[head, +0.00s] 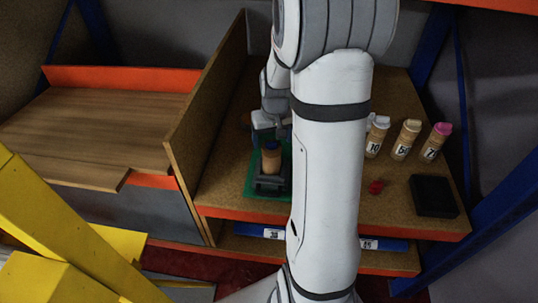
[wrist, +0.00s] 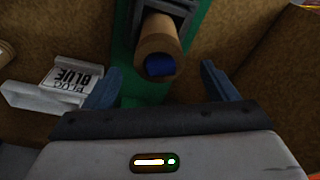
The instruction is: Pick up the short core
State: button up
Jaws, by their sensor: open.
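A short brown core (head: 271,160) with a dark blue end sits on a dark stand (head: 270,184) over a green mat (head: 250,185). In the wrist view the core (wrist: 157,37) points its blue end towards my gripper (wrist: 160,68). My gripper is open, with one blue-grey finger on each side of the core's near end and a gap on both sides. Nothing is held. In the head view my gripper (head: 270,122) is just behind the core, partly hidden by my arm.
Several capped, labelled tubes (head: 403,140) stand at the right of the brown shelf. A small red piece (head: 376,187) and a black box (head: 433,196) lie in front of them. A wooden side panel (head: 207,130) rises at the left. A "PLUG BLUE" label block (wrist: 70,78) lies left of the core.

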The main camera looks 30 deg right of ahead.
aim_at(272, 148)
jog(key=shift+w+d+f+p, duration=0.1)
jog(key=shift+w+f+p, duration=0.15)
jog(key=shift+f, duration=0.9)
jog(key=shift+w+f+p, duration=0.1)
jog(key=shift+f+p, duration=0.2)
jog(key=shift+f, duration=0.9)
jog(key=shift+w+d+f+p, duration=0.1)
jog(key=shift+w+f+p, duration=0.15)
jog(key=shift+f, duration=0.9)
jog(key=c, duration=1.5)
